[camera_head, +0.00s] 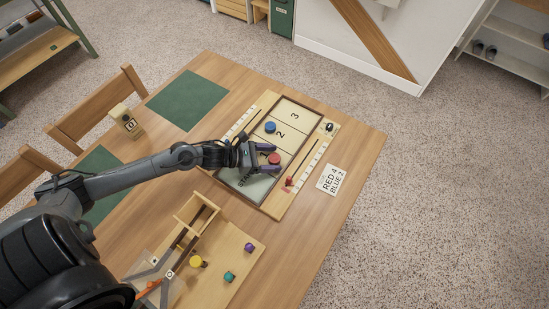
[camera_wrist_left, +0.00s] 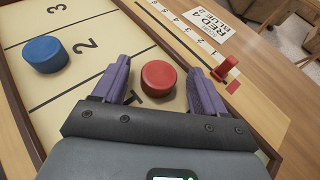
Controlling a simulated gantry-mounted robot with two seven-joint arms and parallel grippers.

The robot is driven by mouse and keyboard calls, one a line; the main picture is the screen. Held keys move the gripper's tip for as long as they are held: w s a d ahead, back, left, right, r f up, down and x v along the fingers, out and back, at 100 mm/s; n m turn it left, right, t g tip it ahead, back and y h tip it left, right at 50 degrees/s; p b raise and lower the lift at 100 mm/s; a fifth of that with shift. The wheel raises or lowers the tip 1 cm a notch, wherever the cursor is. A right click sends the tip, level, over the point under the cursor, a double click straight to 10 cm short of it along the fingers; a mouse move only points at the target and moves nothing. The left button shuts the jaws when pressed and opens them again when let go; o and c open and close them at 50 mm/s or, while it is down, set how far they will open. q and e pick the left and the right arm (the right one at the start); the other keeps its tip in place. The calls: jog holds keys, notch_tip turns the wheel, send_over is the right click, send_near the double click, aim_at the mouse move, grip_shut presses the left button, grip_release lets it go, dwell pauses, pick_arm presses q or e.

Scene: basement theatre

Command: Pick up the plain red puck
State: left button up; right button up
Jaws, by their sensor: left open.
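The plain red puck (camera_head: 274,158) lies on the framed board (camera_head: 281,119) with numbered zones. In the left wrist view the red puck (camera_wrist_left: 158,80) sits between the two purple fingers. My left gripper (camera_head: 268,157) is open around the puck; it also shows in the left wrist view (camera_wrist_left: 158,88). I cannot tell whether a finger touches the puck. My right gripper is not in view.
A blue puck (camera_head: 270,127) lies on the board near the 2. A red scoring peg (camera_head: 289,181) stands on the side rail beside a score card (camera_head: 331,179). A wooden tray (camera_head: 238,250) with several coloured pieces stands in front.

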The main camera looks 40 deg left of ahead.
pick_arm(q)
jog(key=shift+c, duration=0.3)
jog(key=c, duration=1.1)
jog(key=shift+r, duration=0.15)
